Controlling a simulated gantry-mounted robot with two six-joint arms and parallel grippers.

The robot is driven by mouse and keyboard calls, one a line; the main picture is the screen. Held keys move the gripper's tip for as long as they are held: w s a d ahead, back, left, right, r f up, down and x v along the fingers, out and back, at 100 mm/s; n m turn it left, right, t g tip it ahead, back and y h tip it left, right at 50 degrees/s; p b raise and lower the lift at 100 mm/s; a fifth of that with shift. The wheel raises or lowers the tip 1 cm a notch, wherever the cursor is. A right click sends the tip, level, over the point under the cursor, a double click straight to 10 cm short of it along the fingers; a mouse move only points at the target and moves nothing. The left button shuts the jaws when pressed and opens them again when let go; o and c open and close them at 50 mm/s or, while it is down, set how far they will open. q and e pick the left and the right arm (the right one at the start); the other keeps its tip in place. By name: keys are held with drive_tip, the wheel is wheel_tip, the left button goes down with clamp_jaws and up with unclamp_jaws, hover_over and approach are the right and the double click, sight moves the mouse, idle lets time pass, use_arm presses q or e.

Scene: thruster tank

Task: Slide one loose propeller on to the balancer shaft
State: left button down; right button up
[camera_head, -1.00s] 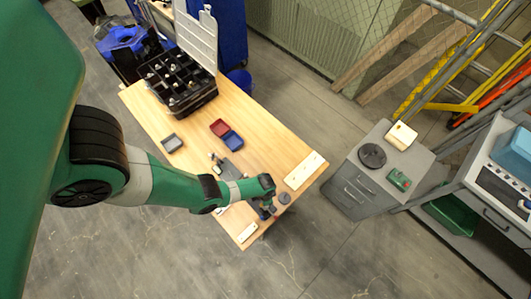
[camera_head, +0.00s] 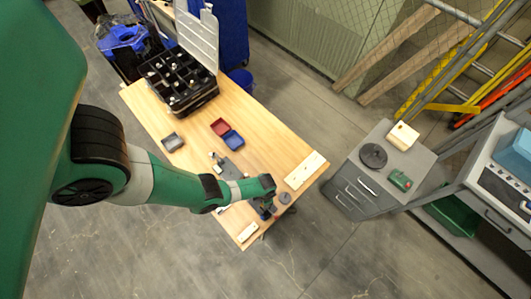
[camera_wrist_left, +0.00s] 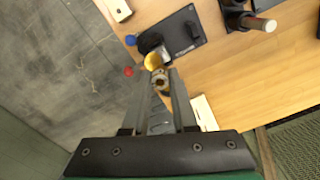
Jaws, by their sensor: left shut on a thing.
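My left gripper (camera_head: 266,210) is over the near right part of the wooden table. In the left wrist view its fingers (camera_wrist_left: 161,82) are shut on a small metallic, hub-like piece (camera_wrist_left: 161,77), probably a propeller; the fingers hide much of it. A yellow piece (camera_wrist_left: 153,61) shows just beyond the fingertips; I cannot tell whether it belongs to the held piece. A dark plate (camera_wrist_left: 187,33) with a dark round part lies beyond. A dark stand with a pale-ended rod (camera_wrist_left: 262,25) is at the upper right. I cannot tell which is the balancer shaft. My right gripper is not in view.
The table (camera_head: 262,135) carries a black compartment case (camera_head: 180,85) with its lid up, red (camera_head: 219,127) and blue (camera_head: 233,139) trays, a grey tray (camera_head: 172,141) and pale strips (camera_head: 305,170). A red ball-like part (camera_wrist_left: 128,71) is left of my fingers. A grey cabinet (camera_head: 367,180) stands right.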

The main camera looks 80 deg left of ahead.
use_arm(q)
drive_tip(key=shift+f+b, duration=0.55)
drive_tip(key=shift+f, duration=0.1)
drive_tip(key=shift+f, duration=0.1)
drive_tip(key=shift+f+b, duration=0.5)
drive_tip(key=shift+b, duration=0.1)
drive_tip(key=shift+f, duration=0.25)
drive_tip(key=shift+f+b, duration=0.55)
drive_tip(key=shift+b, duration=0.25)
drive_tip(key=shift+f+b, duration=0.55)
drive_tip(key=shift+b, duration=0.05)
